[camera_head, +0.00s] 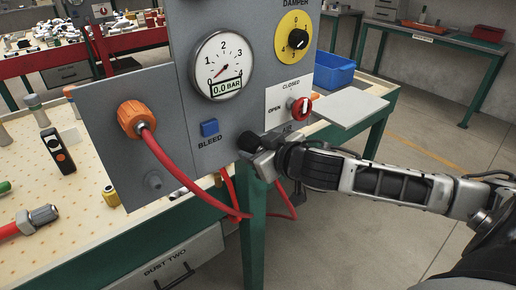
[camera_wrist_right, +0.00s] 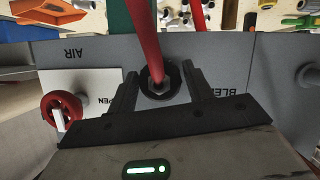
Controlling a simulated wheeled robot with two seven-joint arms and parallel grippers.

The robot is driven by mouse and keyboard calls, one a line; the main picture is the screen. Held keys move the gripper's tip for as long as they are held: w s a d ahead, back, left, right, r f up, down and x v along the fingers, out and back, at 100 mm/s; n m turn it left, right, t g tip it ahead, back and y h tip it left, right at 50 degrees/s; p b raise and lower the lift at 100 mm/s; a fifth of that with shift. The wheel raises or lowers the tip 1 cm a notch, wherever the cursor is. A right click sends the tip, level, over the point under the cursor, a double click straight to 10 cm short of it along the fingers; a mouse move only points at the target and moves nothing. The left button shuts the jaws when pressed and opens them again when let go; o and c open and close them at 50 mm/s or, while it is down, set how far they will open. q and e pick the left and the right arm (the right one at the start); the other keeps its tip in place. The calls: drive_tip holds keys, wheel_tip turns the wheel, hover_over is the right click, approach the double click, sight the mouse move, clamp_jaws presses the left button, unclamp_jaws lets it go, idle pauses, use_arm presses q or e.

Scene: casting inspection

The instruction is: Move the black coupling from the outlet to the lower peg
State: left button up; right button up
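The black coupling (camera_head: 247,141) sits at the outlet low on the grey panel (camera_head: 105,150), by the AIR label. In the right wrist view the coupling (camera_wrist_right: 172,72) faces the camera with its red hose (camera_wrist_right: 147,40) coming out. My right gripper (camera_head: 262,155) is at the coupling; in the wrist view its fingers (camera_wrist_right: 160,84) lie on both sides of it. Whether they press on it or leave a thin gap I cannot tell. The lower peg (camera_head: 154,182), grey and bare, is at the panel's lower left; a grey peg (camera_wrist_right: 308,76) shows at right in the wrist view. My left gripper is out of view.
An orange coupling (camera_head: 134,118) with a red hose is above the lower peg. The blue BLEED button (camera_head: 209,128), gauge (camera_head: 219,66) and red valve knob (camera_head: 302,107) stand near the outlet. A grey shelf (camera_head: 350,106) juts out right. Parts lie on the bench at left.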

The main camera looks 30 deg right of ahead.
drive_tip(key=c, duration=0.6)
drive_tip(key=shift+c, duration=0.4)
drive_tip(key=shift+s, duration=0.15)
drive_tip(key=shift+s+d, duration=0.15)
drive_tip(key=shift+s, duration=1.65)
drive_tip(key=shift+s+d+p, duration=0.15)
drive_tip(key=shift+s+p, duration=0.8)
drive_tip(key=shift+s, duration=1.05)
